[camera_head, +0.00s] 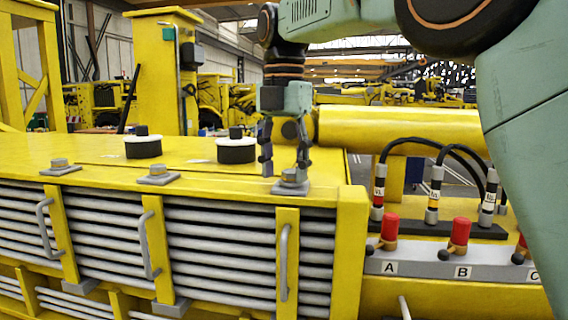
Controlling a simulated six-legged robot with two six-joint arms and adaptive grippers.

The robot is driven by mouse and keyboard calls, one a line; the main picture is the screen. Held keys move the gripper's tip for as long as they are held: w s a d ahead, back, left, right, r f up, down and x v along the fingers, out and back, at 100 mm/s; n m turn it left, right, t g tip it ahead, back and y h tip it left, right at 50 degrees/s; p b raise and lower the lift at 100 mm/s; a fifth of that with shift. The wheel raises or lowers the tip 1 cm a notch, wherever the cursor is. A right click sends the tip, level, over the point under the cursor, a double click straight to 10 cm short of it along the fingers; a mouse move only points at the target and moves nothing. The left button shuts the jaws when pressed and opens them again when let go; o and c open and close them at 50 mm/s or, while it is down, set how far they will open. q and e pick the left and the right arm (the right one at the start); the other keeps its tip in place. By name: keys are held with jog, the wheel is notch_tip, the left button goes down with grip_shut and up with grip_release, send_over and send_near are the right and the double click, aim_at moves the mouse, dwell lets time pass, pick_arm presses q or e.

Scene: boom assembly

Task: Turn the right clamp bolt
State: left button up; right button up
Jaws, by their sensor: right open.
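The right clamp bolt (290,184) is a grey bolt head on a plate at the top of the rightmost yellow upright of the slatted front. My right gripper (285,167) points straight down over it with its two fingers apart. The fingertips are at about the height of the bolt head in the picture, one to its left and one near its right side. I cannot tell whether they touch it. Two similar clamp bolts stand further left, one in the middle (158,173) and one at the far left (60,166). My left gripper is out of view.
Two black-and-white round caps (236,149) (143,145) stand on the yellow top. A thick yellow cylinder (400,128) lies behind the gripper. To the right are black hoses (435,195) and red-topped valves (460,232) on a grey labelled block. Grey handles (284,262) project in front.

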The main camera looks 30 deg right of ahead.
jog(key=shift+s+d, duration=0.3)
jog(key=shift+d, duration=0.05)
jog(key=shift+s+d+r, duration=0.1)
jog(key=shift+s+r, duration=0.15)
jog(key=shift+s, duration=0.3)
jog(key=shift+c, duration=1.4)
jog(key=shift+w+a+f, duration=0.15)
jog(key=shift+w+a, duration=0.25)
jog(key=shift+w, duration=0.15)
jog(key=c, duration=0.4)
jog(key=shift+s+d, duration=0.2)
jog(key=shift+s, duration=0.1)
grip_shut()
jog(key=shift+w+a, duration=0.15)
jog(key=shift+w, duration=0.05)
jog(key=shift+m, duration=0.3)
